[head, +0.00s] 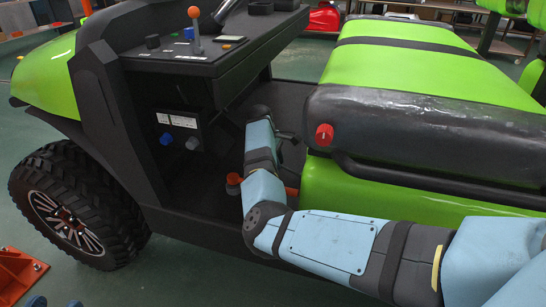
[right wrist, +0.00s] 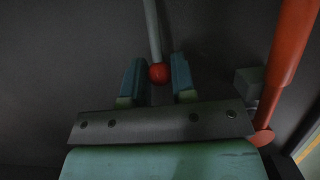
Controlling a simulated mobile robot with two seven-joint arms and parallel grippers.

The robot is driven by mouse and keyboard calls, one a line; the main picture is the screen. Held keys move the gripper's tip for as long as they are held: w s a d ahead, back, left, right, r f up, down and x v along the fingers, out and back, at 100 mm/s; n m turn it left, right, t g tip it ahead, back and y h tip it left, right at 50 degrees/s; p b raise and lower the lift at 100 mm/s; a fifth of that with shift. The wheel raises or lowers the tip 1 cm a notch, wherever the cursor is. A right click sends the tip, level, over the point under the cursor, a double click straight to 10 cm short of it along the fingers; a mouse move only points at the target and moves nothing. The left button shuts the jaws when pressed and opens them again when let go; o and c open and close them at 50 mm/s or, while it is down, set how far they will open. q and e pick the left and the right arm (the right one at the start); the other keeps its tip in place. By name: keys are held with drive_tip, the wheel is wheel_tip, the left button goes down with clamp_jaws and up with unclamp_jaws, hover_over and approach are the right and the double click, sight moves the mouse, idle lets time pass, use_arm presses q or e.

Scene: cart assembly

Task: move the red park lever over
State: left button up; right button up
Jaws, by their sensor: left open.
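A red ball (right wrist: 159,73) on a thin grey rod shows in the right wrist view; it appears to be the red park lever. My right gripper (right wrist: 159,80) is open, with one finger on each side of the ball and a small gap on both sides. In the head view my right arm comes in from the right and reaches into the dark footwell of the cart (head: 225,165). The fingers and the ball cannot be made out there. My left gripper is not in view.
A thick orange-red bar (right wrist: 292,50) stands close to the right of my gripper. The dash (head: 180,60) carries an orange-topped stick (head: 195,18) and knobs. The front wheel (head: 75,205) is at left.

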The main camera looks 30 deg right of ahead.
drive_tip(key=shift+r, duration=0.3)
drive_tip(key=shift+c, duration=0.2)
drive_tip(key=shift+s+d+r+p, duration=0.15)
drive_tip(key=shift+r+p, duration=0.35)
drive_tip(key=shift+p, duration=0.05)
drive_tip(key=shift+s+d+r+p, duration=0.15)
drive_tip(key=shift+r+p, duration=0.35)
drive_tip(key=shift+s+d+r, duration=0.1)
drive_tip(key=shift+s, duration=0.05)
drive_tip(key=shift+s+d+r+p, duration=0.3)
drive_tip(key=shift+r+p, duration=0.15)
drive_tip(key=shift+p, duration=0.1)
drive_tip(key=shift+s+d+r+p, duration=0.2)
drive_tip(key=shift+s+r+p, duration=0.15)
drive_tip(key=shift+p, duration=0.2)
drive_tip(key=shift+s+d+r, duration=0.1)
drive_tip(key=shift+d, duration=0.05)
drive_tip(key=shift+r, duration=0.1)
